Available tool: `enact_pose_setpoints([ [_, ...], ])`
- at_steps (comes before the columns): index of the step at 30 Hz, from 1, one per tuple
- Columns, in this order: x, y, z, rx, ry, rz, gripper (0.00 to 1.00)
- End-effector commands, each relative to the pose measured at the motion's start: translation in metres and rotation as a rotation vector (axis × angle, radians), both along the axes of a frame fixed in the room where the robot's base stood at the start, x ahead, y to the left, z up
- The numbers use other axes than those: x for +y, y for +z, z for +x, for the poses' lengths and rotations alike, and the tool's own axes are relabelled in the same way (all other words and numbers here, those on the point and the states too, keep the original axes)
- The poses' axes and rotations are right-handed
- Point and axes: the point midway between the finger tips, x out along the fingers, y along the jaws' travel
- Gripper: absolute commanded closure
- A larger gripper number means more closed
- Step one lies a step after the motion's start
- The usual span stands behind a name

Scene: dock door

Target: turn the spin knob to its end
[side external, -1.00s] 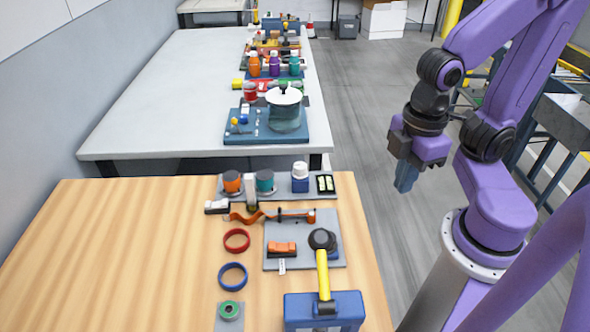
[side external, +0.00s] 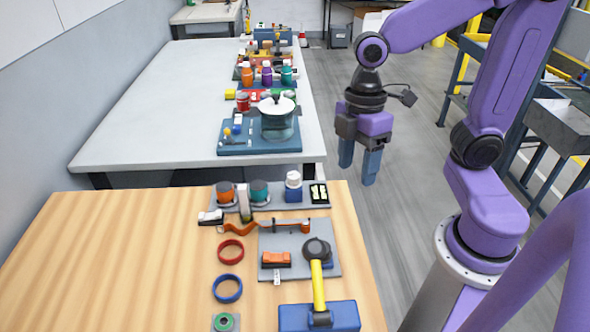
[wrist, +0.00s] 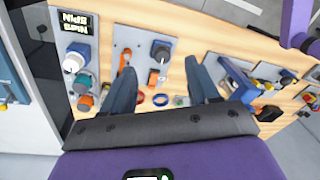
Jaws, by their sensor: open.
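A grey panel (side external: 222,205) lies at the far edge of the wooden table. A white-topped knob on a blue block (side external: 293,188) stands on it beside a black label (side external: 319,193). In the wrist view the label (wrist: 74,22) appears to read SPIN, and the white knob (wrist: 73,62) is next to it at upper left. A teal knob (side external: 259,192) and an orange knob (side external: 226,194) stand farther left on the panel. My gripper (side external: 358,172) is open and empty, in the air right of the panel, touching nothing.
A grey table (side external: 150,110) with several more items stands behind. The wooden table's left part is clear.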

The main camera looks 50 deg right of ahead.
Motion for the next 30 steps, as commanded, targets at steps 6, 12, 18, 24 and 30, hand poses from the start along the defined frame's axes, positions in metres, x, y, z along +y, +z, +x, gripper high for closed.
enact_pose_setpoints([
  [6,-0.016,0.009,0.068,0.007,0.089,0.102,0.4],
  [12,-0.05,0.015,0.128,-0.04,0.186,0.208,0.4],
  [18,-0.088,0.019,0.169,-0.116,0.266,0.281,0.4],
  [24,-0.105,0.02,0.184,-0.155,0.305,0.306,0.4],
  [30,-0.099,0.004,0.184,-0.154,0.31,0.308,0.4],
])
